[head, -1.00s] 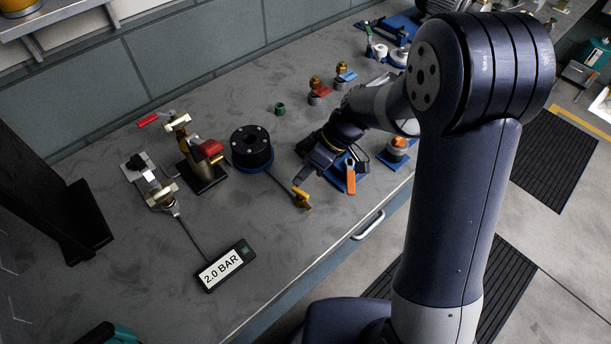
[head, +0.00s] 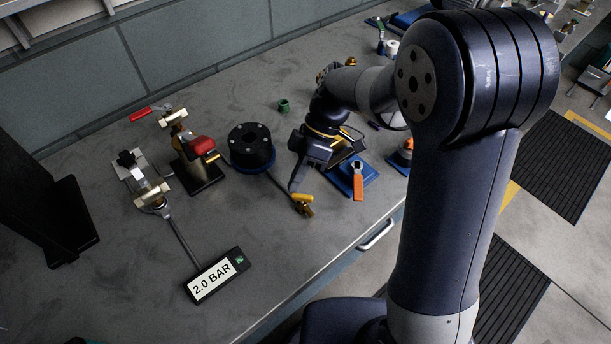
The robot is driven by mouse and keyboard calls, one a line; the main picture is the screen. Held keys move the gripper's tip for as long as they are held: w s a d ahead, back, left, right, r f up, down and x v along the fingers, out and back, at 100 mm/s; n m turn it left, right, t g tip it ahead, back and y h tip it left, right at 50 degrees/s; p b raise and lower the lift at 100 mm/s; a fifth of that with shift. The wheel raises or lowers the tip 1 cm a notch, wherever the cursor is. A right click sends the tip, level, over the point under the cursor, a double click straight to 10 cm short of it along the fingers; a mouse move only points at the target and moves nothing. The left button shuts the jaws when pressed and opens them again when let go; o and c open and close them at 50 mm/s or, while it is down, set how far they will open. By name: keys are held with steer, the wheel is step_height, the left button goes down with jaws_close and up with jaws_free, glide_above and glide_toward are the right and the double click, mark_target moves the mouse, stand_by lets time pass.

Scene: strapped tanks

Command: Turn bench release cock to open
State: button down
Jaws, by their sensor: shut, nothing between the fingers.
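A small brass cock with a yellow lever (head: 302,198), which I take for the bench release cock, sits on the grey bench at the end of a thin hose. Its lever lies nearly crosswise in the picture. My gripper (head: 293,188) points down just above and left of the lever. Its fingers look closed together, with nothing between them. Whether the fingertips touch the lever cannot be told. The hose runs to a round black unit (head: 250,147) with bolts on top. A display (head: 215,276) reads 2.0 BAR.
A brass valve with a red part (head: 201,146) stands on a black base left of the round unit. A blue tray (head: 345,172) with an orange-handled tool (head: 358,185) lies right of my gripper. A green cap (head: 283,106) stands behind. The bench front is clear.

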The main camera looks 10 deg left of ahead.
steer(key=n+h, duration=0.1)
steer(key=n, duration=0.2)
steer(key=a+n+g+h, duration=0.1)
steer(key=shift+s+h, duration=0.3)
steer(key=shift+s, duration=0.05)
steer(key=n, duration=0.1)
steer(key=n+h, duration=0.1)
steer(key=n, duration=0.1)
steer(key=shift+s+a+h, duration=0.3)
steer(key=shift+s+h, duration=0.05)
steer(key=shift+h, duration=0.05)
steer(key=shift+s, duration=0.2)
steer(key=shift+s+d+f, duration=0.1)
steer(key=shift+s+d, duration=0.1)
steer(key=shift+d, duration=0.35)
steer(key=v, duration=1.1)
steer(key=shift+w+a, duration=0.2)
steer(key=shift+a, duration=0.2)
steer(key=shift+f, duration=0.15)
steer(key=shift+s+d+x, duration=0.1)
steer(key=shift+d+x, duration=0.05)
steer(key=shift+x, duration=1.45)
steer(key=shift+s+d+x, duration=0.1)
steer(key=shift+d+x, duration=0.1)
steer(key=shift+x, duration=1.4)
steer(key=shift+d+x, duration=0.15)
steer(key=shift+x, duration=1.4)
